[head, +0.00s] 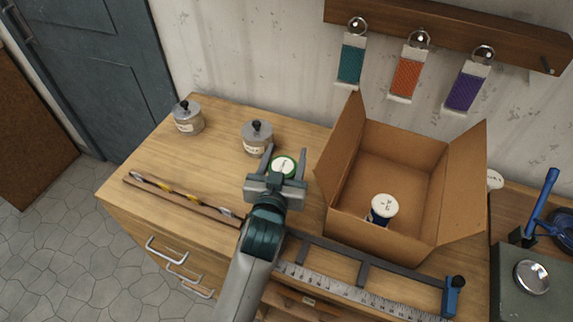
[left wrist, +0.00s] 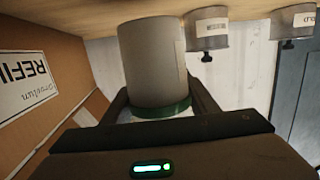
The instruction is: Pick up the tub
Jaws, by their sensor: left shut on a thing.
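A tub (head: 284,166) with a white, green-rimmed lid stands on the wooden bench, left of the open cardboard box (head: 338,165). My left gripper (head: 285,157) has one finger on each side of it and is shut on it. The left wrist view, which is upside down, shows the tub's grey body (left wrist: 150,60) and green rim between the fingers. Its base appears to be at the bench top; I cannot tell if there is a gap. Another tub (head: 384,206) with a white lid and dark blue rim is inside the box. My right gripper is not in view.
Two grey lidded pots (head: 257,138) (head: 188,118) stand behind and left of the tub. Straps (head: 407,78) hang on the wall.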

